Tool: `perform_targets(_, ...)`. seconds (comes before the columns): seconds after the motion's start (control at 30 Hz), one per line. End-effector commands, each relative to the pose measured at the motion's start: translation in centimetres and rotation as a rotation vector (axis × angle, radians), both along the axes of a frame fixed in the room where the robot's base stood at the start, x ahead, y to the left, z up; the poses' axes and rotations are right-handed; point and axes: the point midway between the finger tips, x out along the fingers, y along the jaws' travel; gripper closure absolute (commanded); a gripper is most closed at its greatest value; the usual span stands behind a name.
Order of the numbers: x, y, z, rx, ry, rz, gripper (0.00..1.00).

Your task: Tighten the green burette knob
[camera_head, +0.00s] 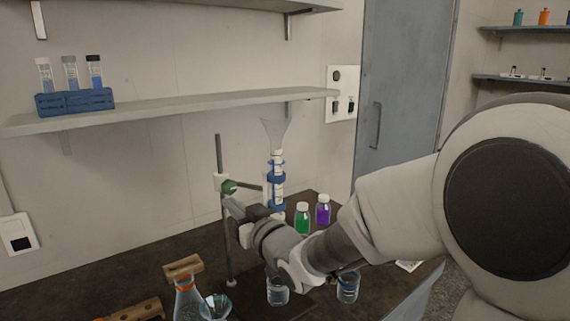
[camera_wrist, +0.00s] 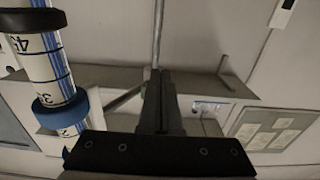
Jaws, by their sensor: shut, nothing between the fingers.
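The green burette knob (camera_head: 229,187) sits at the clamp on the thin vertical stand rod (camera_head: 219,152). The burette (camera_head: 276,180), with blue bands and a clear funnel (camera_head: 275,131) on top, stands upright to the right of the rod. My gripper (camera_head: 231,200) is at the knob, just below it in the head view; I cannot tell whether they touch. In the wrist view my gripper (camera_wrist: 160,74) is shut and empty, pointing at the rod (camera_wrist: 157,35). The knob is mostly hidden behind the fingers there. The burette (camera_wrist: 45,65) is at the left.
A green-filled bottle (camera_head: 302,218) and a purple-filled bottle (camera_head: 323,211) stand right of the burette. Beakers (camera_head: 347,288) and a flask (camera_head: 187,299) are at the front of the dark bench. A wall shelf (camera_head: 190,108) holds a blue tube rack (camera_head: 75,103).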

Motion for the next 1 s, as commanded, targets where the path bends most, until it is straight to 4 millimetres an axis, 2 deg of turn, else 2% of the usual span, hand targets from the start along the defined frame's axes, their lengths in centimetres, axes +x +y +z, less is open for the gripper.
perform_targets(0.17,-0.4,-0.3,-0.2,-0.001,0.0,-0.001,1.0)
perform_targets(0.63,-4.6,-3.4,-0.3,-0.003,0.004,-0.001,1.0)
perform_targets(1.0,-4.8,-3.7,-0.3,-0.004,0.005,-0.002,1.0)
